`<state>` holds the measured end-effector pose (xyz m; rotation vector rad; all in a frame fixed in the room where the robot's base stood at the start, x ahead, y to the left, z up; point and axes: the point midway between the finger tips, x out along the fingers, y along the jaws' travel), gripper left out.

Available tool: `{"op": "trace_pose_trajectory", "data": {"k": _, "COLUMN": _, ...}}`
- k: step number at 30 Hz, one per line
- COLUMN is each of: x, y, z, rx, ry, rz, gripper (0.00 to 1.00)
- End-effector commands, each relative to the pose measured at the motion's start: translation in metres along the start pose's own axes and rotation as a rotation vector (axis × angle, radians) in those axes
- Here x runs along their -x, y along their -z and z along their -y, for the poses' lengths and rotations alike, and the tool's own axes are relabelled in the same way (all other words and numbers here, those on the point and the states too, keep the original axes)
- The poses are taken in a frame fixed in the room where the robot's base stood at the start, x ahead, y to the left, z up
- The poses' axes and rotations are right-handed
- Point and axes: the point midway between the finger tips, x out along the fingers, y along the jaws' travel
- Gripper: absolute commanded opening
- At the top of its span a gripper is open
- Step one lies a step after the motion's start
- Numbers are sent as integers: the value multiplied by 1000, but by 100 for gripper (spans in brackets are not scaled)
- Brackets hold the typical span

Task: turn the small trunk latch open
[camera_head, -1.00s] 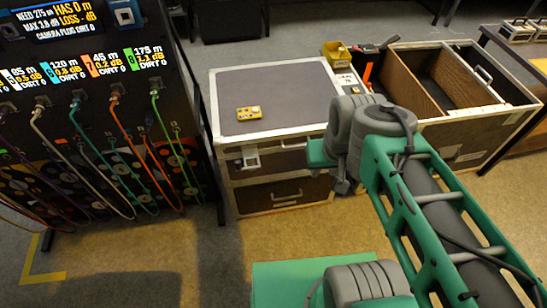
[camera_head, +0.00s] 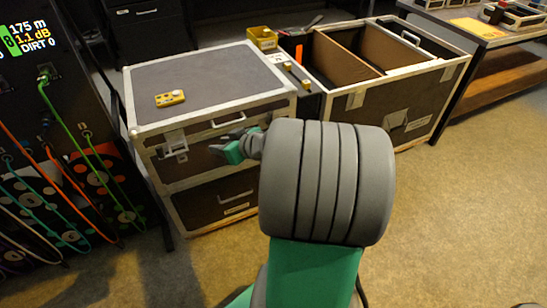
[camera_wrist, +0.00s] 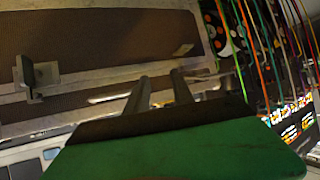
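The small trunk (camera_head: 225,72) is a dark, closed case with pale metal edges, left of centre in the head view. Its silver latch (camera_head: 174,143) is on the upper front, towards the left. My gripper (camera_head: 218,142) is in front of the trunk, to the right of the latch and apart from it. In the wrist view its two grey fingers (camera_wrist: 159,80) are apart with nothing between them. A grey fitting (camera_wrist: 38,76) shows at the left of that tilted view; I cannot tell whether it is the same latch.
A yellow device (camera_head: 170,98) lies on the trunk top. A handle (camera_head: 228,120) is on the front, right of the latch. A large open case (camera_head: 415,110) stands to the right. A cable rack (camera_head: 60,150) stands close on the left. Floor in front is clear.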

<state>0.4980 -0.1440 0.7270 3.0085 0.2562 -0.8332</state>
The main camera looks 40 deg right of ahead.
Motion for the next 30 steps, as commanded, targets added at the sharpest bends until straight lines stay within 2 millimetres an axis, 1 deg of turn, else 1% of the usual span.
{"op": "trace_pose_trajectory", "data": {"k": 1, "x": -18, "y": -48, "z": -40, "rx": -31, "ry": -66, "rz": -104, "gripper": 29}}
{"op": "trace_pose_trajectory", "data": {"k": 2, "x": -17, "y": -57, "z": -60, "rx": -38, "ry": -105, "rz": -170, "gripper": 29}}
{"op": "trace_pose_trajectory", "data": {"k": 3, "x": -12, "y": -67, "z": -86, "rx": -48, "ry": -164, "rz": -253, "gripper": 29}}
{"op": "trace_pose_trajectory", "data": {"k": 5, "x": 2, "y": -82, "z": -120, "rx": -62, "ry": -253, "rz": -357, "gripper": 29}}
{"op": "trace_pose_trajectory", "data": {"k": 6, "x": 12, "y": -90, "z": -139, "rx": -70, "ry": -308, "rz": -414, "gripper": 29}}
{"op": "trace_pose_trajectory", "data": {"k": 9, "x": 36, "y": -102, "z": -169, "rx": -83, "ry": -408, "rz": -504, "gripper": 29}}
{"op": "trace_pose_trajectory", "data": {"k": 11, "x": 43, "y": -104, "z": -177, "rx": -86, "ry": -438, "rz": -529, "gripper": 29}}
{"op": "trace_pose_trajectory", "data": {"k": 13, "x": 44, "y": -100, "z": -182, "rx": -85, "ry": -447, "rz": -539, "gripper": 29}}
{"op": "trace_pose_trajectory", "data": {"k": 17, "x": 27, "y": -87, "z": -189, "rx": -83, "ry": -442, "rz": -539, "gripper": 29}}
{"op": "trace_pose_trajectory", "data": {"k": 21, "x": 5, "y": -74, "z": -201, "rx": -83, "ry": -441, "rz": -538, "gripper": 29}}
{"op": "trace_pose_trajectory", "data": {"k": 24, "x": -5, "y": -67, "z": -208, "rx": -85, "ry": -443, "rz": -537, "gripper": 29}}
{"op": "trace_pose_trajectory", "data": {"k": 27, "x": -11, "y": -64, "z": -211, "rx": -85, "ry": -445, "rz": -536, "gripper": 29}}
{"op": "trace_pose_trajectory", "data": {"k": 30, "x": -11, "y": -62, "z": -212, "rx": -86, "ry": -445, "rz": -537, "gripper": 29}}
